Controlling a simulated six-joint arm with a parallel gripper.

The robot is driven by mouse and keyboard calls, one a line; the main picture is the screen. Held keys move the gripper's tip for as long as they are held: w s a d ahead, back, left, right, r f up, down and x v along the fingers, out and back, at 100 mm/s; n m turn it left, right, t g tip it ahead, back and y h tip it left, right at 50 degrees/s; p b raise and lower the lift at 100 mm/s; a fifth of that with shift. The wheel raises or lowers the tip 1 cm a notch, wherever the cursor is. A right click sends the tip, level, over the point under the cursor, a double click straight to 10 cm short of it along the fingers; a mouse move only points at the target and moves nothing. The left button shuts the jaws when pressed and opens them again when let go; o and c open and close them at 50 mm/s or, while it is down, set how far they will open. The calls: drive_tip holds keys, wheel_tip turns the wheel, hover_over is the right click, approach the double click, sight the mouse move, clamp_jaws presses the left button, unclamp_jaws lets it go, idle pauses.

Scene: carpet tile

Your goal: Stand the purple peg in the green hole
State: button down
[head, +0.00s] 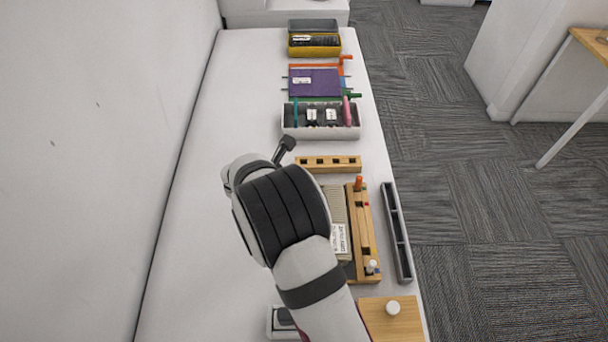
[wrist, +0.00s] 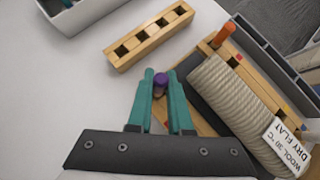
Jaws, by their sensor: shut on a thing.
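My gripper (wrist: 160,76) has teal fingers and is shut on the purple peg (wrist: 160,80), whose top end shows between the fingertips. The rest of the peg is hidden by the fingers. A wooden block (head: 362,228) with holes along it lies right of the folded grey cloth; it also shows in the wrist view (wrist: 250,75). An orange peg (wrist: 223,35) stands at its far end, with a red mark beside a hole near it. A white-topped peg (head: 372,266) is at its near end. I cannot make out a green hole mark. In the head view my arm hides the gripper.
A second wooden block (wrist: 150,36) with several square holes lies beyond the gripper. The folded cloth (wrist: 240,110) carries a care label. A long grey tray (head: 397,230) lies along the table's right edge. Bins stand farther back. The table's left side is clear.

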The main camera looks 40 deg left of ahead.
drive_tip(key=shift+f, duration=0.9)
drive_tip(key=c, duration=0.8)
unclamp_jaws()
drive_tip(key=shift+f, duration=0.1)
drive_tip(key=shift+o, duration=0.2)
